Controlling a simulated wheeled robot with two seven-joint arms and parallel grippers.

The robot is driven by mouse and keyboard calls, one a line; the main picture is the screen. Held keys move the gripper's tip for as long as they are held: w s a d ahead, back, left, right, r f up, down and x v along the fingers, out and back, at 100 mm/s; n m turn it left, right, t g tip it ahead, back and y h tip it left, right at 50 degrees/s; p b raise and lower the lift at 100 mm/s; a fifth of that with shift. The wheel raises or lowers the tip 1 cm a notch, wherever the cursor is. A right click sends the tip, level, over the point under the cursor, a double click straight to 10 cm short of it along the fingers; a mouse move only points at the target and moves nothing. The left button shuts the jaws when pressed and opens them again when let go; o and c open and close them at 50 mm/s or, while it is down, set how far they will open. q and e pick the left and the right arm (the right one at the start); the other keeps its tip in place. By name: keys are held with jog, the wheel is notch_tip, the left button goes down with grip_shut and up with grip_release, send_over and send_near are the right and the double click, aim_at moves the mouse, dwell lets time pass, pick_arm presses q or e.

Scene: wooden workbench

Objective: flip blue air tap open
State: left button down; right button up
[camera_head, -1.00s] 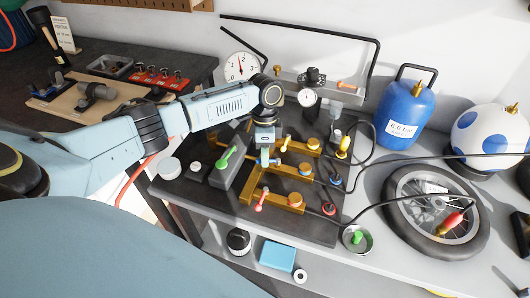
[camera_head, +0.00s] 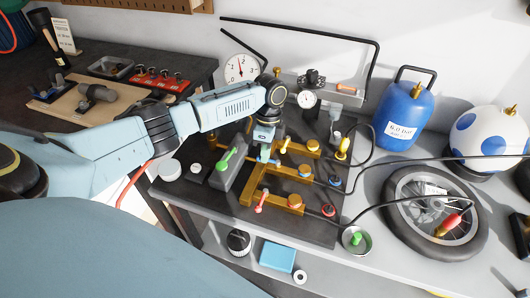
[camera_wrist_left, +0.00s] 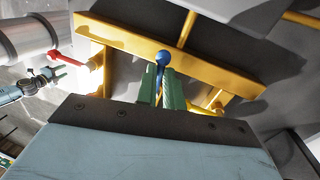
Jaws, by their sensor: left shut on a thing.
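The blue air tap's lever shows in the left wrist view, with its round blue knob (camera_wrist_left: 163,57) standing out past my fingers. It is on the brass-yellow manifold (camera_wrist_left: 118,36), which also shows in the head view (camera_head: 249,185). My left gripper (camera_wrist_left: 167,92) is shut on the blue lever, with its pale green fingers on either side of it below the knob. In the head view my left gripper (camera_head: 264,156) reaches down over the manifold's middle branch and hides most of the blue tap.
A yellow tap lever (camera_head: 285,145) and a red one (camera_head: 259,203) stand close by on the manifold. A green lever (camera_head: 227,160) on a grey block is just left. Black hoses run right towards a blue tank (camera_head: 405,110) and a wheel (camera_head: 400,205).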

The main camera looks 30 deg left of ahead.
pick_arm(q)
jog(key=shift+w+m, duration=0.2)
jog(key=shift+m, duration=0.3)
jog(key=c, duration=1.5)
grip_release()
jog(key=r, duration=0.4)
jog(key=w+r, duration=0.1)
jog(key=r, duration=0.4)
jog(key=w+r, duration=0.1)
jog(key=r, duration=0.3)
jog(key=shift+w+a+r, duration=0.15)
jog(key=shift+w+a, duration=0.1)
jog(key=shift+a, duration=0.05)
